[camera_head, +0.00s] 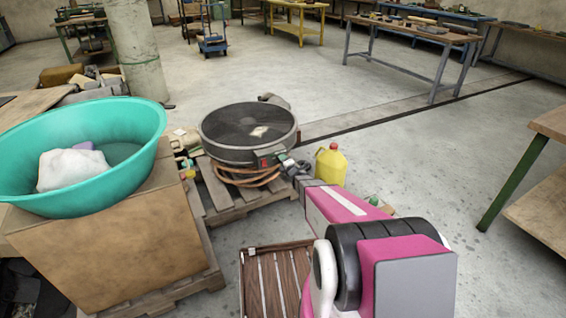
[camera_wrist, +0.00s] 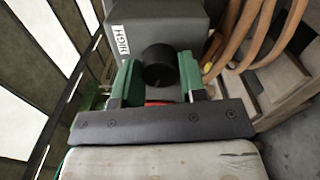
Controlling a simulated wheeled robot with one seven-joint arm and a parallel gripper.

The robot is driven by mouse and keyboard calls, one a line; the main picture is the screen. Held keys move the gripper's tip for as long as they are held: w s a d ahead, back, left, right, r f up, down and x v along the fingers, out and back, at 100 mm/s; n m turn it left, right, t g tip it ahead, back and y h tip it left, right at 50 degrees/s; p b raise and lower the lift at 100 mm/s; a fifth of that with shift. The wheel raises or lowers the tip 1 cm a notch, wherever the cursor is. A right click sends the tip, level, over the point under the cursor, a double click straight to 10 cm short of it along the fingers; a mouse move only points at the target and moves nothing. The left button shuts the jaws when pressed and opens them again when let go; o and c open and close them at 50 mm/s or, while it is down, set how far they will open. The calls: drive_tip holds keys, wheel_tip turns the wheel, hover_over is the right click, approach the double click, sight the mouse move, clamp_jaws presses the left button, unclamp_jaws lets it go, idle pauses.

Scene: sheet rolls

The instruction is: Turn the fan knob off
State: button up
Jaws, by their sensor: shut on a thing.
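The fan (camera_head: 248,128) is a large dark round drum lying on a pallet. A small control box with a red part (camera_head: 270,156) sits on its front right side. In the wrist view the box is a grey casing (camera_wrist: 185,18) with a white label reading HIGH (camera_wrist: 121,40) beside a round black knob (camera_wrist: 157,58). My gripper (camera_wrist: 160,74) has its green fingers on both sides of the knob, shut on it. In the head view my gripper (camera_head: 291,167) reaches the box from the right. The knob's pointer mark cannot be made out.
Brown hose coils (camera_wrist: 240,40) lie right beside the box. A yellow jug (camera_head: 331,167) stands just right of my gripper. A wooden crate (camera_head: 272,278) is in front, and a teal basin (camera_head: 140,150) sits on a large box at left. Open floor lies to the right.

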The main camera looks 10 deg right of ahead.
idle(0.3)
drive_tip(key=o, duration=0.9)
drive_tip(key=shift+s, duration=0.15)
drive_tip(key=v, duration=1)
drive_tip(key=shift+s+d, duration=0.1)
drive_tip(key=shift+s, duration=0.2)
